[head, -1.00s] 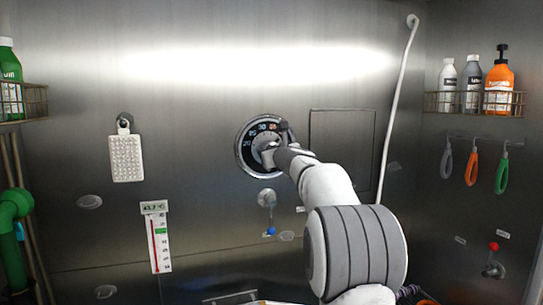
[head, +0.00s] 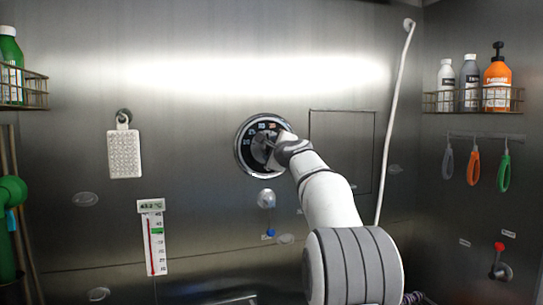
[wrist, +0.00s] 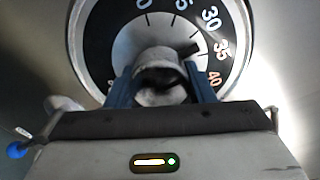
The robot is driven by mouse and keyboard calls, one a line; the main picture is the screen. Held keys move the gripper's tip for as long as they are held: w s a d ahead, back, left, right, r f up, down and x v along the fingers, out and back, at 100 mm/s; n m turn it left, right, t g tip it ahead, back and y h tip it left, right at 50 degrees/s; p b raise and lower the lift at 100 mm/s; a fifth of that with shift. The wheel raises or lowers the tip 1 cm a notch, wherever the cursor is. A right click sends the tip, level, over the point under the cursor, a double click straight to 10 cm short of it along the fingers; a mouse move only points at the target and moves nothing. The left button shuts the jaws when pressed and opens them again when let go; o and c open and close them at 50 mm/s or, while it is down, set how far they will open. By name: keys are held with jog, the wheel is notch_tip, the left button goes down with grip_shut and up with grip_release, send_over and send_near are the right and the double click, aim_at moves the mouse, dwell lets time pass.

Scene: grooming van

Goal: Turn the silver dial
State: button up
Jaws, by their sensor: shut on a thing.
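The silver dial (head: 244,165) is on the steel back wall, with a silver rim and a black face with white numbers, orange-red at the high end. In the wrist view the dial's face (wrist: 100,45) fills the top, and its silver knob (wrist: 160,58) stands in the centre. My gripper (wrist: 163,85) is shut on this knob, one blue-grey finger on each side. In the head view my gripper (head: 272,154) reaches the dial from the right, and my wrist hides the dial's lower right part.
Below the dial is a small blue-tipped lever (head: 269,220). A thermometer (head: 153,240) and a white perforated block (head: 125,153) are at left. A white hose (head: 393,110) hangs at right. Wire baskets (head: 473,101) hold bottles, and a red-knobbed lever (head: 499,260) is lower right.

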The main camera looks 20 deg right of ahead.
jog(key=n+b, duration=0.3)
jog(key=n, duration=0.4)
jog(key=shift+f+b, duration=0.15)
jog(key=shift+b, duration=0.15)
jog(key=n+b, duration=0.1)
jog(key=n, duration=0.2)
jog(key=shift+n+b, duration=0.3)
jog(key=shift+n, duration=0.1)
jog(key=shift+w+n+b, duration=0.1)
jog(key=shift+n+b, duration=0.5)
jog(key=shift+n, duration=1.4)
jog(key=o, duration=1)
jog(key=shift+a+r, duration=0.1)
jog(key=shift+r, duration=0.1)
jog(key=shift+c, duration=0.2)
jog(key=s+b, duration=0.4)
jog(key=s, duration=0.4)
